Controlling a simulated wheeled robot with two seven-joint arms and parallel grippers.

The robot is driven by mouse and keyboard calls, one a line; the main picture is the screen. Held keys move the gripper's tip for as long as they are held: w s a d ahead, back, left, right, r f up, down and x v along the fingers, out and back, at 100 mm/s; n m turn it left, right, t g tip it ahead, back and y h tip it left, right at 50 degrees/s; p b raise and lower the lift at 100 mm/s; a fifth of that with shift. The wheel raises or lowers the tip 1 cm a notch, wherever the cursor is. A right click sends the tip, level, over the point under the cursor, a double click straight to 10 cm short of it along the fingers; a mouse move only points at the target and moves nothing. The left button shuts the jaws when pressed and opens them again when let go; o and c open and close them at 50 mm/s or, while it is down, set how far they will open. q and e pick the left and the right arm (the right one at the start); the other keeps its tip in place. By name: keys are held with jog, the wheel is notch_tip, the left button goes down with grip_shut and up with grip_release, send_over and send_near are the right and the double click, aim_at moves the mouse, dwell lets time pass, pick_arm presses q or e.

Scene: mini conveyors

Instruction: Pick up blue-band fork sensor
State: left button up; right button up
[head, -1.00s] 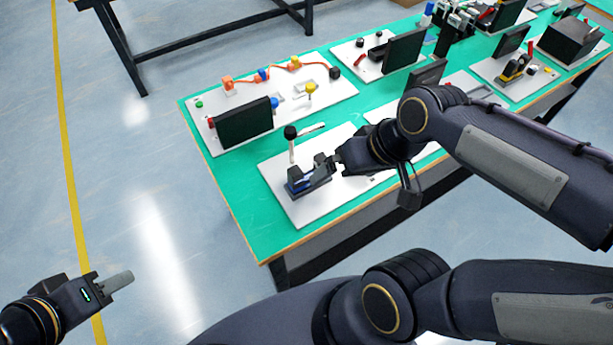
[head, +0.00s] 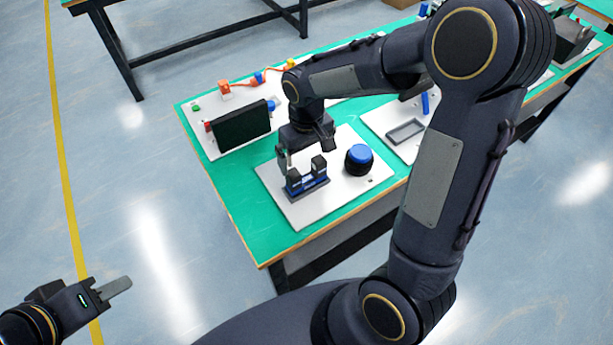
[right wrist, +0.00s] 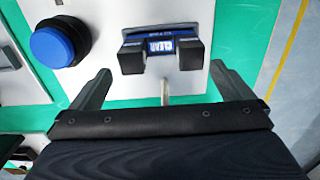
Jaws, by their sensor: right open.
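The blue-band fork sensor (head: 306,186) stands on the near white board (head: 332,195), a dark U-shaped block with two upright prongs and a blue band on its base. In the right wrist view it (right wrist: 161,44) shows a label reading "CLEAR" between its prongs. My right gripper (head: 305,150) is just above and behind it in the head view. In the right wrist view the open fingers (right wrist: 160,70) lie either side of the sensor's width, with nothing gripped. My left gripper (head: 118,288) hangs over the floor at lower left; its opening is unclear.
A blue round button on a black base (head: 358,158) stands right of the sensor. A thin pale post (right wrist: 166,97) is between my right fingers. A black screen (head: 242,126) stands on the far board. A grey tray (head: 405,131) lies right.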

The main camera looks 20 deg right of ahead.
aim_at(306, 179)
notch_tip(306, 179, down, 7)
jog(key=shift+s+f+p, duration=0.1)
jog(key=shift+p, duration=0.35)
jog(key=c, duration=0.8)
jog(key=shift+o, duration=0.2)
jog(key=shift+r, duration=0.2)
